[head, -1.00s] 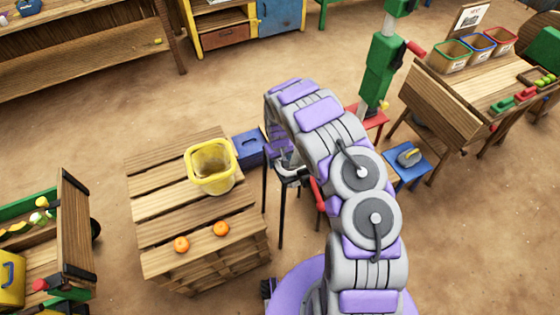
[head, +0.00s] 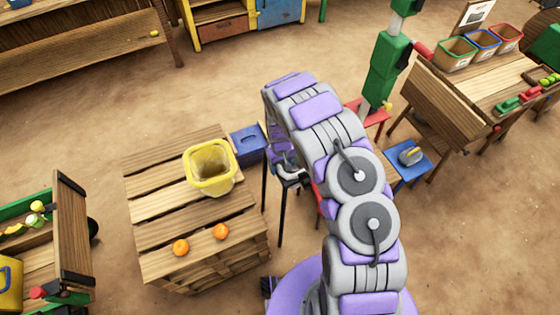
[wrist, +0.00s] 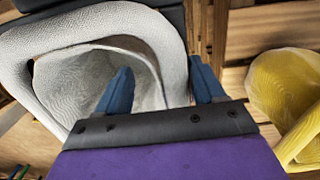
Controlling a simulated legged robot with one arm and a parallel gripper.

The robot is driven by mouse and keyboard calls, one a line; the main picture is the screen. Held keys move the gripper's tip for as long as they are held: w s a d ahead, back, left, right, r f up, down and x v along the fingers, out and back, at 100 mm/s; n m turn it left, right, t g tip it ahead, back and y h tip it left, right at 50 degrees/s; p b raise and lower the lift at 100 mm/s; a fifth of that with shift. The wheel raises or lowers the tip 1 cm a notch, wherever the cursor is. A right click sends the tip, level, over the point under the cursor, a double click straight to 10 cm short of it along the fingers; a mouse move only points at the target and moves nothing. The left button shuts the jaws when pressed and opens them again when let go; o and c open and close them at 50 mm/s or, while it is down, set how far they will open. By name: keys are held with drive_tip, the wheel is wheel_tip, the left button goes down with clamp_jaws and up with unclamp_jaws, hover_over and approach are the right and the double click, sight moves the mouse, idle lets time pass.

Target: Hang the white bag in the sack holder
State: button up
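The white bag (wrist: 178,50) fills the left of the wrist view, its mouth open toward the camera and its thick rim rounded. My gripper (wrist: 162,82) is at the bag's right wall. One blue finger is over the mouth and the other is outside the rim. The fingers are apart, with the rim between them and no clear grip on it. In the head view my arm hides the bag and most of my gripper. A dark-legged stand (head: 264,185) shows beside my arm; I cannot tell if it is the sack holder.
A yellow bucket-like container (head: 211,181) and two oranges (head: 181,247) are on the wooden pallet stack (head: 150,215) at left. A blue box (head: 248,145) is beside the stand. A green post (head: 385,70) and wooden bench (head: 445,100) are at right. Open floor lies behind.

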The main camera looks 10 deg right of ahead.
wheel_tip(320, 180, up, 17)
drive_tip(key=t+p, duration=0.1)
drive_tip(key=p, duration=0.2)
drive_tip(key=s+d+r+m, duration=0.15)
drive_tip(key=s+r, duration=0.25)
drive_tip(key=r, duration=0.5)
drive_tip(key=s+d+r+g, duration=0.1)
drive_tip(key=s+d+r, duration=0.3)
drive_tip(key=s+r, duration=0.65)
drive_tip(key=s+r+m, duration=0.1)
drive_tip(key=s+r, duration=0.2)
drive_tip(key=s, duration=0.9)
drive_tip(key=s+r+m+g, duration=0.1)
drive_tip(key=s+r, duration=0.2)
drive_tip(key=s, duration=0.9)
drive_tip(key=shift+d+r, duration=0.15)
drive_tip(key=shift+d, duration=0.1)
